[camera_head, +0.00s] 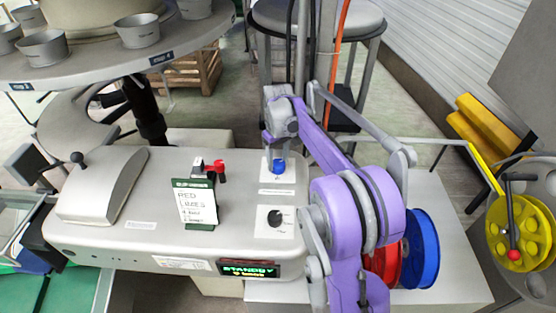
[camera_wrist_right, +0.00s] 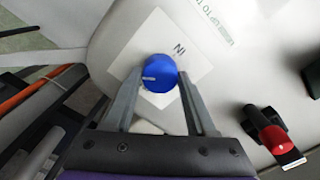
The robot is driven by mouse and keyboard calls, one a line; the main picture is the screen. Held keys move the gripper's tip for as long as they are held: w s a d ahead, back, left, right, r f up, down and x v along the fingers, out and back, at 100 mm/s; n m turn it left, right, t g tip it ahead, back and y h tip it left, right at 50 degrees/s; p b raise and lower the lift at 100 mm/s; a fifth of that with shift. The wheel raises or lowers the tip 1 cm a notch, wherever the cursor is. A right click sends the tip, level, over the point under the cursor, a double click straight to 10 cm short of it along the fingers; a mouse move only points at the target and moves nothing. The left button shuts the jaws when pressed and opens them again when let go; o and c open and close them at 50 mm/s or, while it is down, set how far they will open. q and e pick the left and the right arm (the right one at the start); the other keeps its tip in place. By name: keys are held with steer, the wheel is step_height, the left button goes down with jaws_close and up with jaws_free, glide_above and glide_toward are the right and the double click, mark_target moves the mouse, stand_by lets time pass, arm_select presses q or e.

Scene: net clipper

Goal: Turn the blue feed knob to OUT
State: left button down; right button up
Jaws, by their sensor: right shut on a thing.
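The blue feed knob (camera_head: 278,166) sits on a white label plate on top of the grey machine. In the right wrist view the blue knob (camera_wrist_right: 158,74) lies between the two fingers of my right gripper (camera_wrist_right: 159,80), which is shut on it. The knob's white pointer line points left in that view. The label IN shows upside down just above and right of the knob. I cannot see the OUT label; fingers and knob cover part of the plate. My left gripper is not in view.
A black dial (camera_head: 275,218), a green card holder (camera_head: 197,203) and a red-capped switch (camera_head: 217,171) stand near the knob. A display (camera_head: 249,270) reads STANDBY. Red (camera_head: 384,264) and blue spools (camera_head: 421,250) stand right of the machine.

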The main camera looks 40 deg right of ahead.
mark_target(278, 163)
steer(key=n, duration=0.5)
steer(key=shift+n, duration=0.3)
steer(key=n, duration=0.4)
steer(key=shift+n, duration=0.3)
steer(key=o, duration=1.4)
steer(key=shift+r, duration=0.15)
step_height(278, 163, up, 11)
steer(key=shift+f, duration=0.2)
steer(key=shift+f, duration=0.1)
